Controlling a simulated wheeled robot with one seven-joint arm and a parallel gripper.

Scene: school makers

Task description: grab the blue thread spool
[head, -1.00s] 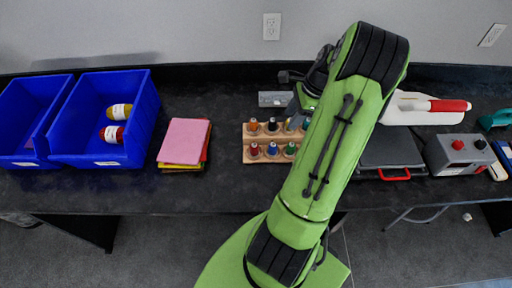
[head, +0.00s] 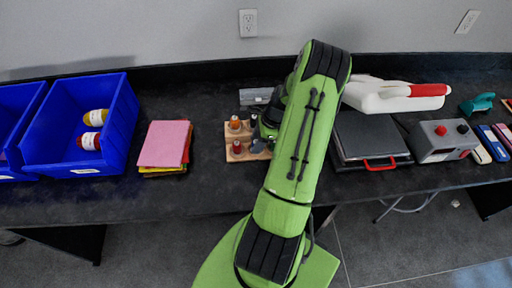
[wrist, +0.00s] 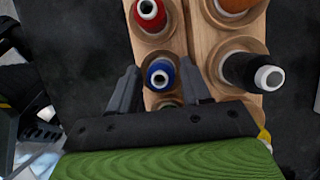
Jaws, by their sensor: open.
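The blue thread spool (wrist: 160,75) stands upright in a wooden spool rack, seen from above in the wrist view. My gripper (wrist: 160,88) is open, with one finger on each side of the blue spool. Whether the fingers touch it cannot be told. In the head view my arm hides the blue spool and most of my gripper. The wooden rack (head: 233,154) shows there to the left of my arm.
In the wrist view a red spool (wrist: 148,15), a black spool (wrist: 252,72) and an orange spool (wrist: 235,6) stand close by. A blue bin (head: 125,115) and stacked cloths (head: 163,144) lie left; a grey press (head: 368,138) stands right.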

